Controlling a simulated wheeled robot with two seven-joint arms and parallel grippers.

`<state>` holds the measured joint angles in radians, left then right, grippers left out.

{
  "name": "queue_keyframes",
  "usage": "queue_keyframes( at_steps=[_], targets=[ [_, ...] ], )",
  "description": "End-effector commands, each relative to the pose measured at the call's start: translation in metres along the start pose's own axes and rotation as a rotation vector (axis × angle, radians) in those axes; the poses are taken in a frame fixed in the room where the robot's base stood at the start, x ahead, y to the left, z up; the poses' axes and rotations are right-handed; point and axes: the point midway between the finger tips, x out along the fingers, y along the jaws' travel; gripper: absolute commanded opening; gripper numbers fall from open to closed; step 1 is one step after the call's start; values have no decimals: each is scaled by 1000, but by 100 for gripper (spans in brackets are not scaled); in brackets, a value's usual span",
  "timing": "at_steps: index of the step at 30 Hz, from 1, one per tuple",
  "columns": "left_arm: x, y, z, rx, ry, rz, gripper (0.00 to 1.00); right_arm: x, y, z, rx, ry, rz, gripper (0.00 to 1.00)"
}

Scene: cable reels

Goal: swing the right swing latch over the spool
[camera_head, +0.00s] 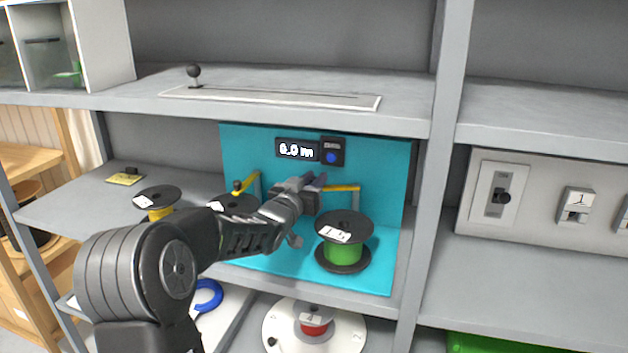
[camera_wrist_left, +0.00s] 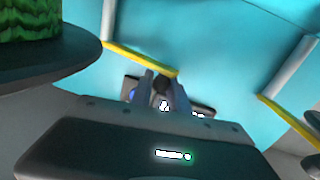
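The right swing latch is a yellow bar (camera_head: 342,188) on a grey post (camera_head: 355,200), behind the green spool (camera_head: 342,252). The bar lies along the teal back panel, not over the spool. My left gripper (camera_head: 317,183) is at the bar's free left end. In the left wrist view the same yellow bar (camera_wrist_left: 140,58) ends at my fingers (camera_wrist_left: 162,86), with a dark knob between them. Whether they press on it is unclear. The green spool (camera_wrist_left: 40,22) is upper left there. My right gripper is not in view.
A second yellow latch (camera_head: 250,184) with a black knob stands left, by a dark-topped reel (camera_head: 236,204) partly behind my arm. A display (camera_head: 297,150) reading 0.0 m is on the panel. A shelf post (camera_head: 432,190) stands right and a shelf (camera_head: 290,100) is above.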

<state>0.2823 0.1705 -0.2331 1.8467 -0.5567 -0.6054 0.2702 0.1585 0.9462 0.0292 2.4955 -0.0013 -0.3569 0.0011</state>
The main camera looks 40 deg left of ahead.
Motion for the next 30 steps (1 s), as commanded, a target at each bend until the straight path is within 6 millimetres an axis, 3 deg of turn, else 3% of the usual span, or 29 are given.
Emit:
queue_keyframes(
  at_steps=[7, 30],
  targets=[
    [0, 0, 0, 0, 0, 0, 0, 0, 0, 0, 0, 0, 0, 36],
    [0, 0, 0, 0, 0, 1, 0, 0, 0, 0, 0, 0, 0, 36]
  ],
)
